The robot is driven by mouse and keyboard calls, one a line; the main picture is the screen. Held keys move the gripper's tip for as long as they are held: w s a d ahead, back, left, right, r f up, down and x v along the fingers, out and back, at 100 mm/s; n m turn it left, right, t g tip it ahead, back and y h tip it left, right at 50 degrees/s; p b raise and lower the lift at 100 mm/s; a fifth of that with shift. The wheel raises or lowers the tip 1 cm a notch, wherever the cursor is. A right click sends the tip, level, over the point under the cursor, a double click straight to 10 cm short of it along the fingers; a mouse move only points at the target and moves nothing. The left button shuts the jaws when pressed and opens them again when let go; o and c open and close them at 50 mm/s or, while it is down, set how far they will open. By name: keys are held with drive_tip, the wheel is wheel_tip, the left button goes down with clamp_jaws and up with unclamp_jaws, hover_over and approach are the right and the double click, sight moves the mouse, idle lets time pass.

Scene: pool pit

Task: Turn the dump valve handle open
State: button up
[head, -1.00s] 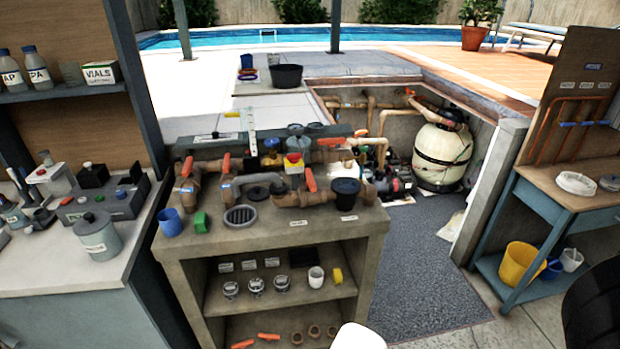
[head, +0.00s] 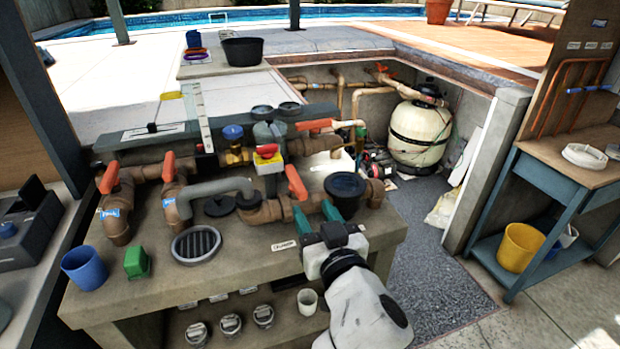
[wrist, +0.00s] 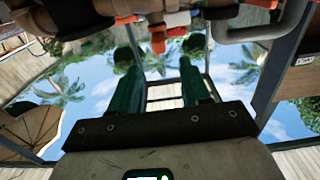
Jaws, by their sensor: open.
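Several orange valve handles stand on the brown pipework on the bench: two at the left (head: 110,178) (head: 169,166), one at the back (head: 314,125) and one at the front centre (head: 296,183). I cannot read which is the dump valve. My gripper (head: 317,216) has green fingers, spread apart and empty, at the bench's front edge, just in front of the front centre handle. In the head view the fingers overlap the pipe below that handle; contact cannot be told. In the wrist view, the open fingers (wrist: 160,72) point toward pipework with orange parts (wrist: 158,40).
A black cap (head: 345,187) is close right of my fingers. A round drain grate (head: 196,244), a green block (head: 136,262) and a blue cup (head: 84,268) are on the bench at left. A red-topped valve (head: 267,153) stands behind.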

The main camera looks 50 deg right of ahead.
sight(297, 181)
drive_tip(key=p+x, duration=0.3)
drive_tip(key=x, duration=0.6)
drive_tip(key=shift+d+r, duration=0.1)
drive_tip(key=shift+r, duration=0.05)
drive_tip(key=shift+x, duration=0.75)
clamp_jaws()
